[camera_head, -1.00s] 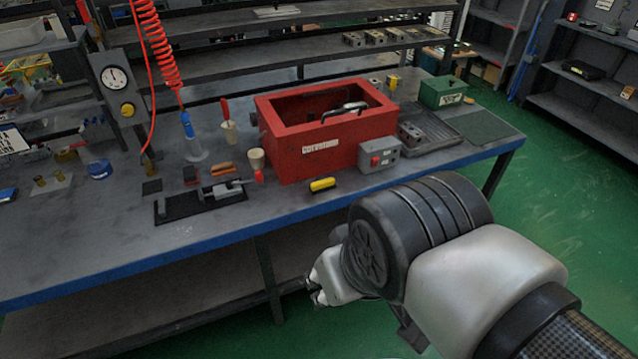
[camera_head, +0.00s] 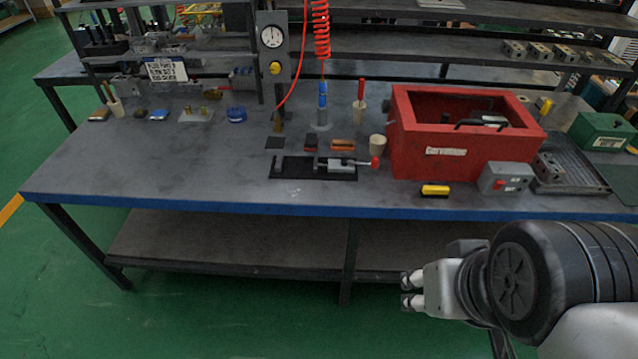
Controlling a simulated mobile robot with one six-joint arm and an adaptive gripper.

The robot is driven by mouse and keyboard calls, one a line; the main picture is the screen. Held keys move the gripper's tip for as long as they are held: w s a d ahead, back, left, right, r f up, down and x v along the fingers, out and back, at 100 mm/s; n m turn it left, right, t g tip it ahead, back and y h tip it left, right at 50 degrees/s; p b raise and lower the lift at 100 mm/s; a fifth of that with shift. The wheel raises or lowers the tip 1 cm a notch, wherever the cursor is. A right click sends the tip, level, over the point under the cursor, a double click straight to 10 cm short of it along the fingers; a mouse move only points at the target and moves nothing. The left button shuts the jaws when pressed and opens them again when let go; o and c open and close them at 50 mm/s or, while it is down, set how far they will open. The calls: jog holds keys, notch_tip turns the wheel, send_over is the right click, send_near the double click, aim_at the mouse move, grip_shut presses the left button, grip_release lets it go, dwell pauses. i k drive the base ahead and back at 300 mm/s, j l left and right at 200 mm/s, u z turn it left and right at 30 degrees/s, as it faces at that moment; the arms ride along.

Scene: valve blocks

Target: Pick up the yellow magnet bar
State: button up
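The yellow magnet bar (camera_head: 435,190) lies on the workbench (camera_head: 230,180) near its front edge. It has a yellow top and a dark lower part, and sits just in front of the red box. My gripper (camera_head: 405,291) is in front of the bench and below its top edge in the picture, pointing left. It is apart from the bar. Two fingertips show with a gap between them, and nothing is seen between them.
A red open box (camera_head: 460,150) stands behind the bar, with a grey switch box (camera_head: 506,178) to its right. The bench's left front is clear.

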aim_at(428, 191)
jog(key=i+j+z, duration=0.15)
jog(key=z, duration=0.95)
jog(key=i+j+z, duration=0.15)
jog(key=j, duration=0.2)
jog(key=i+j+z, duration=0.15)
jog(key=j, duration=0.25)
jog(key=i+j+z, duration=0.1)
jog(key=j, duration=0.25)
jog(key=i+j+z, duration=0.15)
jog(key=j, duration=0.25)
jog(key=j+z, duration=0.15)
jog(key=j, duration=0.25)
